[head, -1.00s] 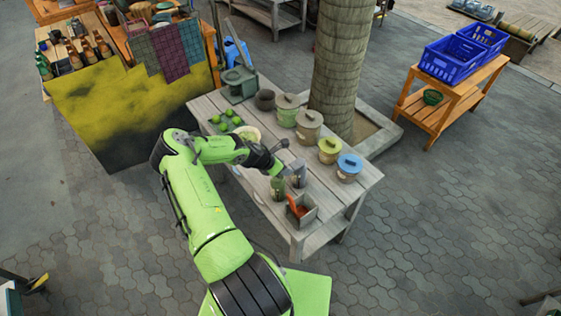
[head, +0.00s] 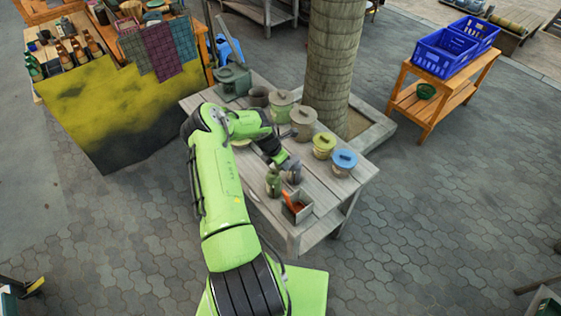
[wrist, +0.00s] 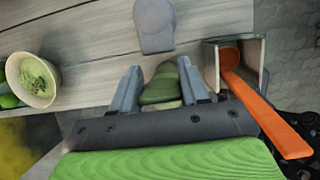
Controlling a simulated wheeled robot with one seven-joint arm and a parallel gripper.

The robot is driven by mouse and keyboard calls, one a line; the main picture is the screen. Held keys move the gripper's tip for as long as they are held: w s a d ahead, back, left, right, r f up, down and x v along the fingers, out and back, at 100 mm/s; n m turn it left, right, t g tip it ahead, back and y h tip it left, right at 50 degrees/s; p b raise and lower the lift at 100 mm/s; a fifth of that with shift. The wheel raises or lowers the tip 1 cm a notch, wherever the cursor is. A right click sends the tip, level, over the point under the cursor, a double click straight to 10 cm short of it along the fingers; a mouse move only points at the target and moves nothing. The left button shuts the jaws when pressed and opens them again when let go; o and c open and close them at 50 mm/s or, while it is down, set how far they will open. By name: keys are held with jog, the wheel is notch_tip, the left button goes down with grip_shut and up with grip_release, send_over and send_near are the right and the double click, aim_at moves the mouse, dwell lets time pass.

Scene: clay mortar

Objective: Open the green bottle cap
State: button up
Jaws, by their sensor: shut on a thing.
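The green bottle (head: 273,183) stands near the front of the wooden table, beside a grey bottle (head: 294,175). In the wrist view the green bottle's cap and top (wrist: 163,83) lie between the two fingers of my gripper (wrist: 160,90). The fingers are shut on it, with the contact partly hidden by the gripper body. The grey bottle (wrist: 155,25) shows just beyond the fingertips. In the head view my gripper (head: 284,162) is by the tops of the bottles, and its fingers are too small to make out.
A small box (head: 298,207) with an orange-handled tool (wrist: 262,105) sits close on the right. A bowl (wrist: 33,80) is at left. A trunk (head: 333,65) stands behind.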

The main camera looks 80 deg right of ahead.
jog(key=shift+a+f, duration=0.1)
jog(key=shift+f, duration=0.05)
jog(key=o, duration=0.7)
jog(key=b+v, duration=0.1)
jog(key=v, duration=1.4)
jog(key=shift+r, duration=0.4)
jog(key=shift+w, duration=0.15)
